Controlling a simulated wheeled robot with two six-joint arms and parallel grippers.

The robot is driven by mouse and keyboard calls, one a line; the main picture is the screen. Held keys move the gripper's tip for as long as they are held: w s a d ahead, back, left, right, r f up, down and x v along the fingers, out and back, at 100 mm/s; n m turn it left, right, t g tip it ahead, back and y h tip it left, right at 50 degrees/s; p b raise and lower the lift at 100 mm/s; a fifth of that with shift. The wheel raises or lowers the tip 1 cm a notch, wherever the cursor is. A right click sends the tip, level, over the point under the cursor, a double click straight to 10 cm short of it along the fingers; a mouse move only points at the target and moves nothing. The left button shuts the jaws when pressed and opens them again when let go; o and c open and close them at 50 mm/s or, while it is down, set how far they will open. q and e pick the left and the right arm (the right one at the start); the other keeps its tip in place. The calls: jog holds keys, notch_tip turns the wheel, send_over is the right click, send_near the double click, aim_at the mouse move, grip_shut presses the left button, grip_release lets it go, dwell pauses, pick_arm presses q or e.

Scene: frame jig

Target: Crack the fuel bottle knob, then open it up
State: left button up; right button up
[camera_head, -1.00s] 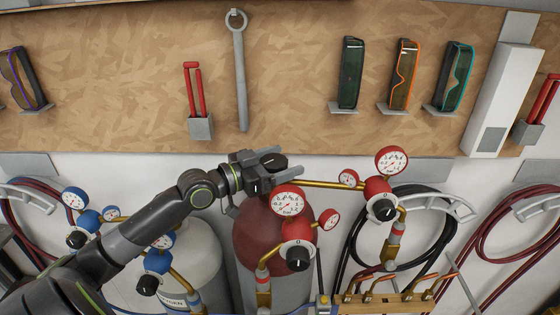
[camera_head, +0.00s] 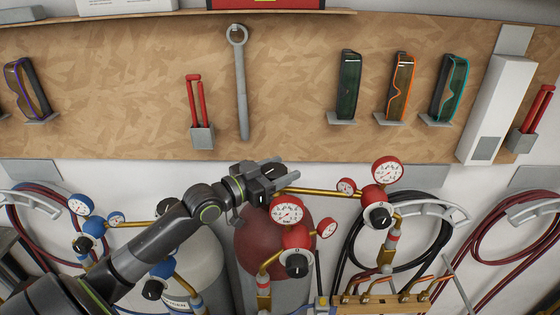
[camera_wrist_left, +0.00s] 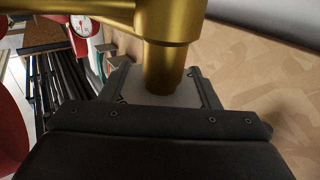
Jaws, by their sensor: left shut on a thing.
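The red fuel bottle (camera_head: 262,244) stands below the pegboard, with its regulator and red gauge (camera_head: 287,210) in front. My left gripper (camera_head: 272,172) is at the brass valve on top of this bottle. Its fingers are shut on the valve's black knob, which they mostly hide in the head view. The left wrist view shows the brass valve stem (camera_wrist_left: 165,55) running down between the fingers (camera_wrist_left: 165,85). The knob itself cannot be made out there. My right gripper is in neither view.
A brass pipe (camera_head: 325,192) runs right from the valve to a second red regulator (camera_head: 378,216). A blue-gauged regulator (camera_head: 160,270) and a pale bottle (camera_head: 205,258) stand left, close under my arm. A wrench (camera_head: 240,90) hangs on the pegboard (camera_head: 285,75).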

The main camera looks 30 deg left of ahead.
pick_arm(q)
jog(key=shift+n+t+y+p, duration=0.3)
jog(key=shift+n+y+p, duration=0.15)
jog(key=shift+y, duration=0.25)
jog(key=shift+a+f+n+y, duration=0.1)
jog(key=shift+n+y, duration=0.25)
jog(key=shift+y, duration=0.15)
jog(key=shift+a+n+t+y+p, duration=0.15)
jog(key=shift+n+t+y+p, duration=0.15)
jog(key=shift+n+y, duration=0.95)
jog(key=shift+m, duration=0.25)
jog(key=o, duration=1)
